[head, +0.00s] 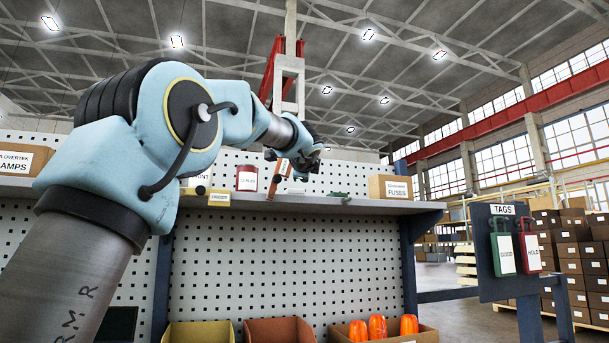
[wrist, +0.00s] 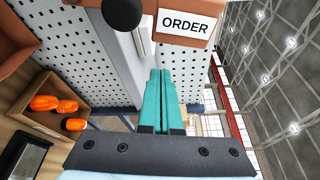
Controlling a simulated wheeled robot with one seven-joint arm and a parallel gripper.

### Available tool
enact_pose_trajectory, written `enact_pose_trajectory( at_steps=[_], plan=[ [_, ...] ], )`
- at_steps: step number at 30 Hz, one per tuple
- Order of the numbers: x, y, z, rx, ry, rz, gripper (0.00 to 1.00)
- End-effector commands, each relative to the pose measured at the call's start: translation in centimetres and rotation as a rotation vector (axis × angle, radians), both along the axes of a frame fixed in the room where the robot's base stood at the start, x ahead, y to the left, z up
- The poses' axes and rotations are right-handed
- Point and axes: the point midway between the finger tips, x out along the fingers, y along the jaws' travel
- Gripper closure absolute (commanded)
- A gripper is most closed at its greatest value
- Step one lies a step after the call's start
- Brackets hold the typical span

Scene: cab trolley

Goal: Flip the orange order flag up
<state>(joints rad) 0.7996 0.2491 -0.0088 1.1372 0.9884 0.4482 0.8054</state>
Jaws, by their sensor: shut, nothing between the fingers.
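An orange-brown plate with a white ORDER label (wrist: 185,24) is at the top of the wrist view. I take it to be the order flag. A black round knob (wrist: 122,12) and a pale rod (wrist: 144,36) are just left of it. In the head view a slim, tilted orange-brown piece (head: 275,182) stands by the shelf edge, partly covered by my wrist; it may be the same flag. My gripper (wrist: 164,72) is shut and empty, its teal fingertips just below the label in the wrist view. I cannot tell whether they touch anything.
The grey shelf (head: 345,206) carries a fuses box (head: 390,188) and a red-and-white container (head: 247,177). Below are a perforated panel and bins, one with orange items (head: 377,327). A tags board (head: 490,250) stands right.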

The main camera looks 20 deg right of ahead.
Motion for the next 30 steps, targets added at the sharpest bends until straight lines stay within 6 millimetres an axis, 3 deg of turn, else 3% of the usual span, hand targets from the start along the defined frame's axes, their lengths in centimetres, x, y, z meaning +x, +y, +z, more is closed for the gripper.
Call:
enact_pose_trajectory(
  at_steps=[2, 18, 30],
  plan=[
    [0.1, 0.1, -0.2, -0.002, -0.002, 0.003, 1.00],
    [-7.6, 3.5, 0.5, -0.002, -0.002, -0.002, 1.00],
    [-8.8, 4.1, 0.7, 0.000, 0.000, 0.001, 1.00]
  ],
)
